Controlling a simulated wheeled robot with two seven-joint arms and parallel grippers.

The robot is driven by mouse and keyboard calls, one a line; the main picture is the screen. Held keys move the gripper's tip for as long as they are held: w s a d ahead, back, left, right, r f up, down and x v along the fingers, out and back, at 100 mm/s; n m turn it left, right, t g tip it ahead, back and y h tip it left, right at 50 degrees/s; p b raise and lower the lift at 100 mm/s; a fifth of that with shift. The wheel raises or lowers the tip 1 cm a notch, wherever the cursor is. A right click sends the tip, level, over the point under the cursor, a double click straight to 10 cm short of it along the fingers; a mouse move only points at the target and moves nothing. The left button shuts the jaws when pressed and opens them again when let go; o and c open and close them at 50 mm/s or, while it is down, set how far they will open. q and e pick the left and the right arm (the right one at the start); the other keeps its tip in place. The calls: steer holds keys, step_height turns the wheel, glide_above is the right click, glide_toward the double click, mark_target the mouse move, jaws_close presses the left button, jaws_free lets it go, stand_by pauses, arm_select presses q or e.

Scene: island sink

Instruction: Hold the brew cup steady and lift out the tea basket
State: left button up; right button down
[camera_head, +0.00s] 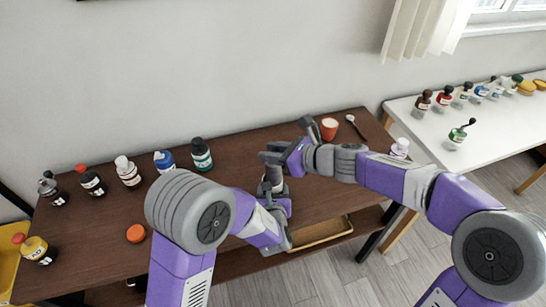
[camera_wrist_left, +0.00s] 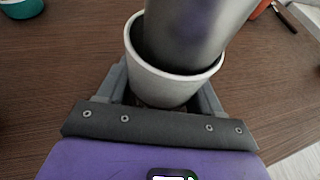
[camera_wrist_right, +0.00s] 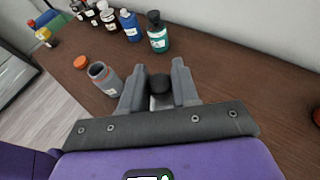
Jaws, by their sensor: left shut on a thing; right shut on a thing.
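The brew cup (camera_wrist_left: 172,85) is a pale grey-white open cup. My left gripper (camera_wrist_left: 160,92) is shut around its sides, and the cup looks upright. The tea basket (camera_wrist_left: 195,28) is a smooth dark-grey metal cylinder. It stands up out of the cup's mouth, and its lower end shows inside the rim. My right gripper (camera_wrist_right: 158,92) is shut on the basket's dark round knob (camera_wrist_right: 160,84), directly above the cup. In the head view my right gripper (camera_head: 273,162) is just above the left gripper, and the arms hide most of the cup and basket.
An open jar (camera_wrist_right: 103,78) and an orange lid (camera_head: 136,233) lie left on the brown table (camera_head: 95,255). Several bottles line the back, including a teal-labelled one (camera_head: 201,155). A white table (camera_head: 430,150) stands right.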

arm_select(q)
steer(key=shift+a, duration=0.1)
stand_by(0.4)
steer(key=o, duration=1.2)
steer(key=v, duration=0.7)
steer(key=shift+s+r, duration=0.1)
steer(key=shift+s, duration=0.15)
